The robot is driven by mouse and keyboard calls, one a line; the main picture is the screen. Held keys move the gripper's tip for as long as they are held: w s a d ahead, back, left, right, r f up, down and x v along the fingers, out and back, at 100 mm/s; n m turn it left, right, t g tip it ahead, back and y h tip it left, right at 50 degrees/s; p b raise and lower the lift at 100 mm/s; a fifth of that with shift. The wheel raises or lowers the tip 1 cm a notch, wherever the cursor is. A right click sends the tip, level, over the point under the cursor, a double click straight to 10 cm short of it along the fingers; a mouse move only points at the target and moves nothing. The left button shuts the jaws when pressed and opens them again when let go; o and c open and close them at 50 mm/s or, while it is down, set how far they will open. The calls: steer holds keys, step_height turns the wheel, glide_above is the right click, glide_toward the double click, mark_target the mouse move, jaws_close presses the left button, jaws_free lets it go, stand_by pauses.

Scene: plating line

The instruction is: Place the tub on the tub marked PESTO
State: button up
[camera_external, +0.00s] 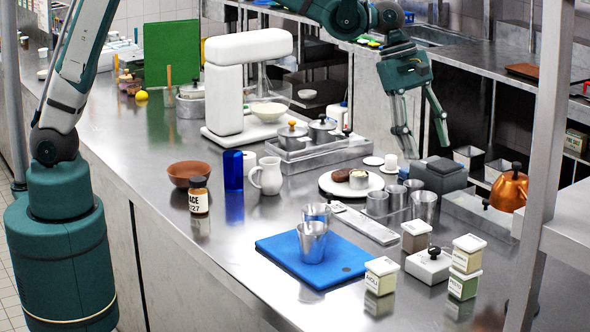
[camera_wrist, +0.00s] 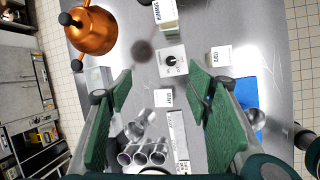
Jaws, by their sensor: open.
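Two white-lidded tubs stand stacked near the counter's front right in the external view. The upper tub (camera_external: 467,255) sits on a lower green tub (camera_external: 463,286) whose small label seems to read PESTO. In the wrist view the upper lid (camera_wrist: 165,12) seems to read HUMMUS. A pale tub marked AIOLI (camera_external: 380,278) stands by the blue board, and it also shows in the wrist view (camera_wrist: 219,57). A brownish tub (camera_external: 415,238) stands behind the white box. My gripper (camera_external: 425,150) is open and empty, high above the counter, behind and left of the tubs.
A white box with a black knob (camera_external: 430,266) stands among the tubs. Metal cups (camera_external: 424,206), a long label strip (camera_external: 366,224) and a copper kettle (camera_external: 509,189) are nearby. A blue board (camera_external: 275,250) bears metal cups. A steel post (camera_external: 543,150) rises right of the stack.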

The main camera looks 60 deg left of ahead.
steer(key=s+a+r+m+t+y, duration=0.1)
steer(key=s+a+r+m+t, duration=0.3)
steer(key=a, duration=1.2)
steer(key=s+a+r+m+g, duration=0.1)
steer(key=s+a+r+m, duration=0.35)
steer(key=a, duration=1.15)
steer(key=s+a+f+m+t+y, duration=0.1)
steer(key=s+a+f+m, duration=0.1)
steer(key=s+a, duration=0.9)
steer(key=s+a+f+m+t+y, duration=0.1)
steer(key=s+a+f+m+y, duration=0.1)
steer(key=s+a, duration=0.9)
steer(key=a+f+m, duration=0.1)
steer(key=m, duration=0.1)
steer(key=shift+a+m+t, duration=0.3)
steer(key=shift+m+t, duration=0.05)
steer(key=shift+t, duration=0.05)
